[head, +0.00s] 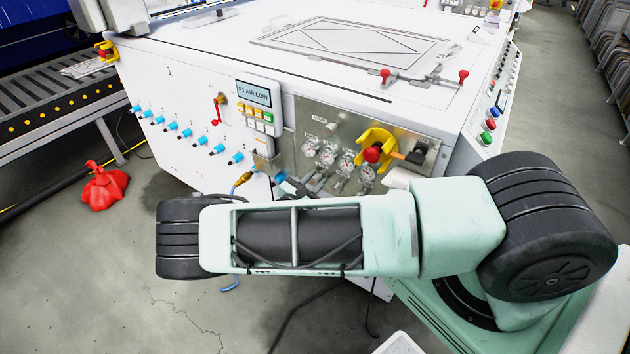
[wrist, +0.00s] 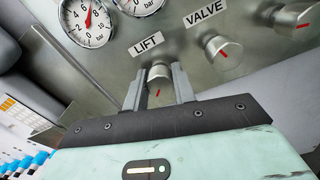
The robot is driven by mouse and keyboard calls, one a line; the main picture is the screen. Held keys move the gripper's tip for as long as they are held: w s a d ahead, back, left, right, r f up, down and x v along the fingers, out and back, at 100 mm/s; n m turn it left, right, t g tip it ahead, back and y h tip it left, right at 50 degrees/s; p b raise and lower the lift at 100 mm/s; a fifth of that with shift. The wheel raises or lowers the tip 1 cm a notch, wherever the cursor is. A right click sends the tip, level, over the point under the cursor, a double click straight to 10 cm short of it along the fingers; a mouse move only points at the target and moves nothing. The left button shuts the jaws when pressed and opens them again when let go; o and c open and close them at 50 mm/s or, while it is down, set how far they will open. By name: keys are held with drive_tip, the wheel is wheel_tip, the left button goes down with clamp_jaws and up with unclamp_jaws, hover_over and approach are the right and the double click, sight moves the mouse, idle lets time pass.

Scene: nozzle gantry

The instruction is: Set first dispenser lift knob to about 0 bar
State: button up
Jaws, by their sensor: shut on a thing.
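In the wrist view the lift knob (wrist: 159,74) is a round metal knob under the LIFT label (wrist: 148,42). A red mark on its face points roughly downward. My gripper (wrist: 157,82) is shut on this knob, one grey finger on each side. A gauge (wrist: 88,18) marked in bar shows up-left of it with a red needle pointing roughly up. The gauge above the label (wrist: 140,4) is cut off by the frame, so its needle cannot be read. In the head view my gripper (head: 312,184) is at the panel's lower edge, and the knob cannot be made out.
The VALVE knob (wrist: 223,52) is close to the right of my fingers, and another knob (wrist: 295,18) is beyond it. In the head view a red stop button on a yellow mount (head: 373,154) and a black switch (head: 417,153) are right of the gauges.

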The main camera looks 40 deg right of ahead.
drive_tip(key=shift+a+f, duration=0.1)
idle(0.3)
drive_tip(key=o, duration=1)
drive_tip(key=v, duration=1.7)
drive_tip(key=shift+s+a+b, duration=0.1)
drive_tip(key=shift+a+b, duration=0.05)
drive_tip(key=shift+b, duration=0.25)
